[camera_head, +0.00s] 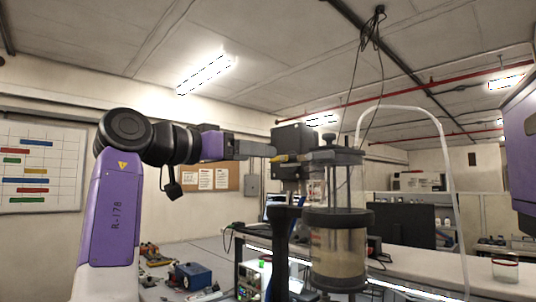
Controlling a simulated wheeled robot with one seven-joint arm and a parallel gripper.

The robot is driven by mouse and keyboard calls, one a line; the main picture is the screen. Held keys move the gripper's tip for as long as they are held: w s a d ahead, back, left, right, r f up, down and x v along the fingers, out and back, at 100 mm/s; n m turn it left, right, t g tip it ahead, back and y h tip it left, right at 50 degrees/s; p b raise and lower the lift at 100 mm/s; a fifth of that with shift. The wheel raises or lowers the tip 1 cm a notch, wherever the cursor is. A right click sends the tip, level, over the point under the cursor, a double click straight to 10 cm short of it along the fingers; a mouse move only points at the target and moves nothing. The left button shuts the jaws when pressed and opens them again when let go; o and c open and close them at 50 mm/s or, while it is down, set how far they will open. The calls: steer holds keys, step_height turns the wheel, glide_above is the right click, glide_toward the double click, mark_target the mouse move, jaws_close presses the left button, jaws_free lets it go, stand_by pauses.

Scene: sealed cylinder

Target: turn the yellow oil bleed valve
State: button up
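The sealed cylinder (338,250) stands upright at the centre right, a clear vessel with black bands and cloudy tan fluid in its lower part. The yellow oil bleed valve (286,158) is a small yellow lever at its upper left, in front of a dark grey block (294,138). My gripper (272,152) reaches in from the left, roughly level, and its tips are at the left end of the yellow lever. It looks very close to the lever, but I cannot tell whether it touches. The fingers are seen side-on and small, so the gap between them does not show.
A black upright post (282,245) stands left of the cylinder. A pale curved pipe (440,135) arches behind it. A blue box (192,275) and small tools lie on the bench at lower left. A glass jar (505,268) stands on the right bench.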

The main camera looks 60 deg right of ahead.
mark_target(279, 159)
steer(key=p+x, duration=0.1)
steer(key=x, duration=0.5)
steer(key=shift+p, duration=0.3)
steer(key=shift+d, duration=0.1)
steer(key=c, duration=1.4)
